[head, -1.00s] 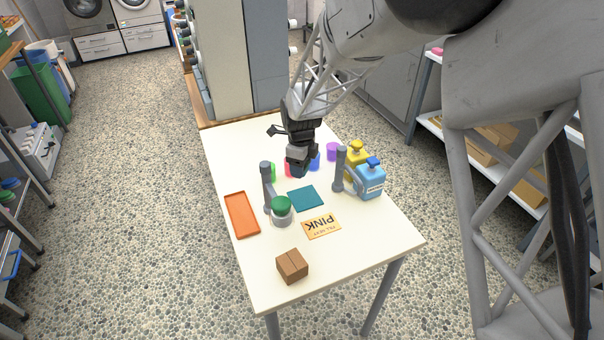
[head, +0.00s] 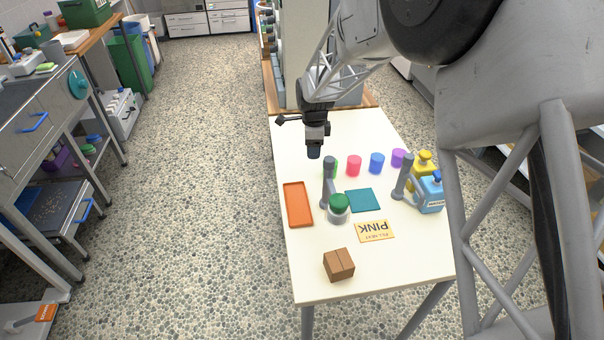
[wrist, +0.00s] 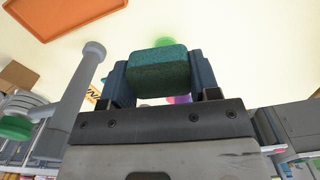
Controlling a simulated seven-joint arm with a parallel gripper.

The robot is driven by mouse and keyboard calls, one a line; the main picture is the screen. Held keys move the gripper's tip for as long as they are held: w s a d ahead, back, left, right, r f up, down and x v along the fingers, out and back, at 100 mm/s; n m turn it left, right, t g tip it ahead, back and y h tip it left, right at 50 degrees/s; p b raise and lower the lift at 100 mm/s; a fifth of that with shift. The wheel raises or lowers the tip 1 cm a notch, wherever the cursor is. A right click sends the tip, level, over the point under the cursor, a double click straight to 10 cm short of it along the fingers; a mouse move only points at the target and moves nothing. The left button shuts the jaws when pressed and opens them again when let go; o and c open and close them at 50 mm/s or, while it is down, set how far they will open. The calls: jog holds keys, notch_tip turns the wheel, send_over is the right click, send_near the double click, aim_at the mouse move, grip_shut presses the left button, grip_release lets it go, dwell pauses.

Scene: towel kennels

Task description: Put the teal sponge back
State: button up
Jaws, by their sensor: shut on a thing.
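The teal sponge (wrist: 158,67) is between the two fingers of my gripper in the wrist view, and the gripper is shut on it. In the head view my gripper (head: 314,152) hangs over the far left part of the white table, and the sponge cannot be told apart there. A flat teal square (head: 362,200) lies on the table between two grey posts, nearer the camera than my gripper. I cannot tell from the frames how high the sponge is above the table.
Grey posts (head: 327,180) and (head: 405,175) stand on the table. Several coloured cups, including a pink one (head: 354,165), stand in a row behind. An orange tray (head: 298,204), a PINK card (head: 374,231), a brown box (head: 339,264) and a blue bottle (head: 431,193) are around.

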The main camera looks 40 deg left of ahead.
jog(key=a, duration=0.2)
jog(key=s+a+n, duration=0.1)
jog(key=shift+s+a+r+n, duration=0.1)
jog(key=shift+a+r+n, duration=0.05)
jog(key=shift+a+n, duration=0.2)
send_over(302, 173)
jog(key=shift+f, duration=3.15)
jog(key=shift+f, duration=0.1)
jog(key=shift+f, duration=1.8)
jog(key=shift+f, duration=0.1)
jog(key=o, duration=0.9)
